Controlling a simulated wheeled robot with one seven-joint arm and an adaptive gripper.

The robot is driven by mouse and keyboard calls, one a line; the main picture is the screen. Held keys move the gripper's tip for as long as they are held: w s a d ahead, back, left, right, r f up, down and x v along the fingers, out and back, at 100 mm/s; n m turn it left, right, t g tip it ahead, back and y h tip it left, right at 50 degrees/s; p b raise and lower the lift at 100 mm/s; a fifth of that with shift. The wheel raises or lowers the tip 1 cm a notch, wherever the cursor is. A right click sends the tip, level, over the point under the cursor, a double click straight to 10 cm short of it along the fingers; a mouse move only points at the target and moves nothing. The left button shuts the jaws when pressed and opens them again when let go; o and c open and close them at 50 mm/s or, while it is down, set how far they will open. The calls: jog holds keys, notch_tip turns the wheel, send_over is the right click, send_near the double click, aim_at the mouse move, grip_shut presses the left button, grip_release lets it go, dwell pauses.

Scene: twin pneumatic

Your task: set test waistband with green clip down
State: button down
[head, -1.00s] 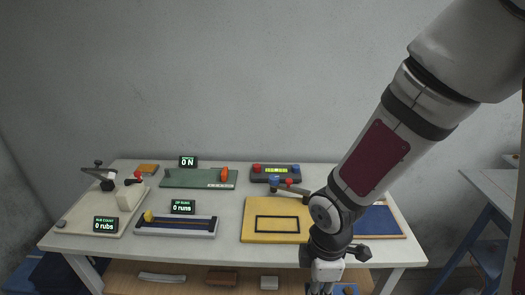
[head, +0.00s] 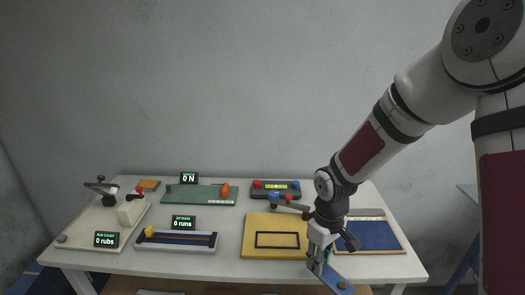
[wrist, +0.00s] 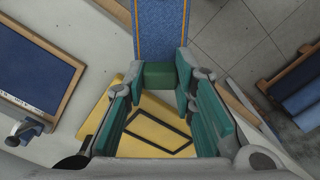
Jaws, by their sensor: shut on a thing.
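My gripper (head: 318,264) is at the table's front edge, pointing down, at the front right of the yellow board. In the wrist view its teal-padded fingers (wrist: 162,78) are shut on the green clip (wrist: 160,76). The blue waistband (wrist: 160,30) runs from the clip away from the gripper, to the top of the wrist view, where it is cut off. In the head view the waistband (head: 338,281) shows as a blue strip sloping down right from the fingers, with a small orange-brown spot. The clip is mostly hidden there by the fingers.
The yellow board (head: 255,221) with a black rectangle outline lies left of my gripper. A wood-framed blue pad (head: 378,236) lies to the right. Several test fixtures stand left and behind, including a green board (head: 200,195) and a grey tray (head: 176,241). Floor shows beyond the table edge.

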jog(key=w+d+m, duration=0.1)
jog(key=w+m, duration=0.1)
jog(key=w+d+m, duration=0.2)
jog(key=w, duration=0.1)
jog(key=w+d+m, duration=0.1)
jog(key=w+m, duration=0.1)
jog(key=m, duration=0.1)
jog(key=shift+w+d+f, duration=0.2)
jog(key=shift+w+f, duration=0.05)
jog(key=shift+w, duration=0.15)
